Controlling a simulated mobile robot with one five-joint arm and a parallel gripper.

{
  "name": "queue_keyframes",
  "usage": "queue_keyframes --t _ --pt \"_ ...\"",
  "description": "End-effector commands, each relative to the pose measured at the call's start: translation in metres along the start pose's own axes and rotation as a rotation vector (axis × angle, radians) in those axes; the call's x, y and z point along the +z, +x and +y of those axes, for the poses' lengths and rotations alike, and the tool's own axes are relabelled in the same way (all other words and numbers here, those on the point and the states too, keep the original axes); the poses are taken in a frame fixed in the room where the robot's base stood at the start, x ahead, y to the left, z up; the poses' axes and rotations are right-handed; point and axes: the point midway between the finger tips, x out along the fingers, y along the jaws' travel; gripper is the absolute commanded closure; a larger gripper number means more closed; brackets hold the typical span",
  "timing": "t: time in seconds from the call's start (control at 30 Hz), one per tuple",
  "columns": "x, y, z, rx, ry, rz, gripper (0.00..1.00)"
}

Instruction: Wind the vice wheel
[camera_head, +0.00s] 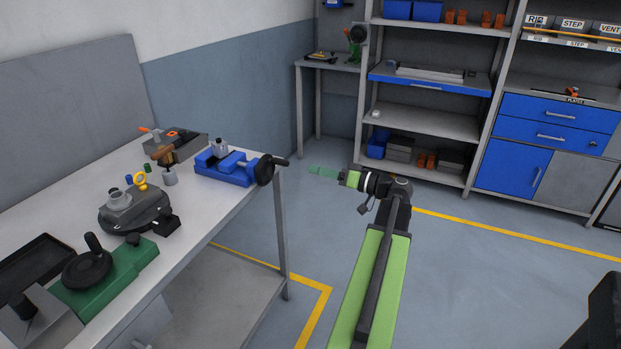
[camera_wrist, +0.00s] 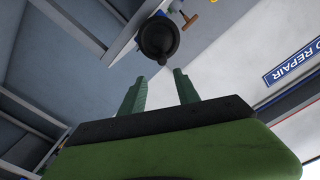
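The blue vice (camera_head: 222,168) stands at the right end of the workbench. Its black vice wheel (camera_head: 265,170) faces right, past the bench edge, with a short crank handle (camera_head: 281,161) sticking out near its top. My gripper (camera_head: 311,169) is right of the wheel, apart from it, with its green fingers pointing left at it. In the wrist view, the two fingers of my gripper (camera_wrist: 160,75) are spread with nothing between them. A round black part (camera_wrist: 159,38), which looks like the wheel, shows beyond the fingertips.
The workbench (camera_head: 110,175) also bears a green device with a black handwheel (camera_head: 87,269), a round dark fixture (camera_head: 134,210) and a black tray (camera_head: 38,262). Shelves (camera_head: 430,122) and a blue cabinet (camera_head: 525,165) stand at the back. The floor right of the bench is clear.

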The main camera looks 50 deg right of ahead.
Motion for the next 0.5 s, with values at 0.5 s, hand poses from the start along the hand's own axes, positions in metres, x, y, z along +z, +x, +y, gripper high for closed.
queue_keyframes --t 0.5 --pt "0.006 0.066 -0.011 -0.024 0.003 -0.019 0.62"
